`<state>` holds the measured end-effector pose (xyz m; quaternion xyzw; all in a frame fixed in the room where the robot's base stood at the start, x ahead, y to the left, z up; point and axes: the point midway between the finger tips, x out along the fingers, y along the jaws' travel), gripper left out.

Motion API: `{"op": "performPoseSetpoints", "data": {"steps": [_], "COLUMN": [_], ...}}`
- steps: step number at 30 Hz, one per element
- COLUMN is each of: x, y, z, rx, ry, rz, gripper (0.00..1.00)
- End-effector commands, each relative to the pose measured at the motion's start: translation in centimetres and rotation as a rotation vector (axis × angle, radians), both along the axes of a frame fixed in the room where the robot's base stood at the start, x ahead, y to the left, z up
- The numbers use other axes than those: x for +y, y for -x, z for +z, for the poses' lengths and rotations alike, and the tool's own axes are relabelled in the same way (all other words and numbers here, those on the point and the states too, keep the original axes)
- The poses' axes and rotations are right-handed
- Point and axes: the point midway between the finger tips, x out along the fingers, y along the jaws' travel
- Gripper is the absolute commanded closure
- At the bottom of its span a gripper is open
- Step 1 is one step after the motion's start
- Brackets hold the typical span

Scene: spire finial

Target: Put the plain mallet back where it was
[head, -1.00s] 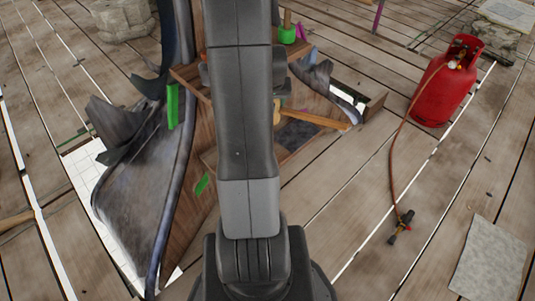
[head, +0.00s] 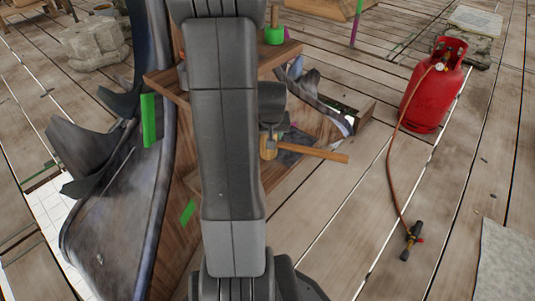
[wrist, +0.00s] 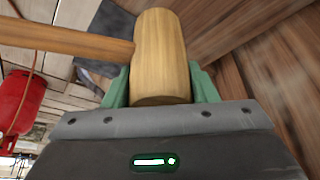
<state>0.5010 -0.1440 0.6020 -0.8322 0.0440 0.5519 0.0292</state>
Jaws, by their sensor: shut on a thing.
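The plain mallet has a pale wooden barrel head and a long wooden handle (head: 315,153). My gripper (wrist: 160,88) is shut on the mallet's head (wrist: 160,50), with a green finger on each side of it. In the wrist view the handle (wrist: 65,40) runs out to the left. In the head view the handle points right, in front of a wooden frame with dark sheet pieces. The head shows only partly beside my arm. I cannot tell how high the mallet is above what lies below it.
A large dark curved sheet (head: 115,200) on a wooden frame with green clamps (head: 149,120) stands left of my arm. A red gas bottle (head: 432,95) with a hose and torch (head: 411,241) is on the right. Bare plank floor (head: 350,215) lies between.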

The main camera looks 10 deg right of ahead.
Motion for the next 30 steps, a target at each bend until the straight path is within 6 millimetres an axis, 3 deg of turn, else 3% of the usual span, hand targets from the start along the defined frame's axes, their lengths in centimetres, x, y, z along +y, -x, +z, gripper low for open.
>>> {"op": "performPoseSetpoints", "data": {"steps": [13,25,26,29,30], "x": [0.0,0.0,0.0,0.0,0.0], "y": [-0.1,-0.1,0.0,0.0,0.0], "z": [-4.9,-5.4,-5.5,-5.4,-5.4], "rx": [-0.002,-0.004,-0.002,-0.002,-0.002], "ry": [0.0,0.0,0.0,0.0,0.0], "rz": [-0.001,0.0,0.0,0.0,0.0], "gripper": [1.0,1.0,0.46,0.26,0.26]}}
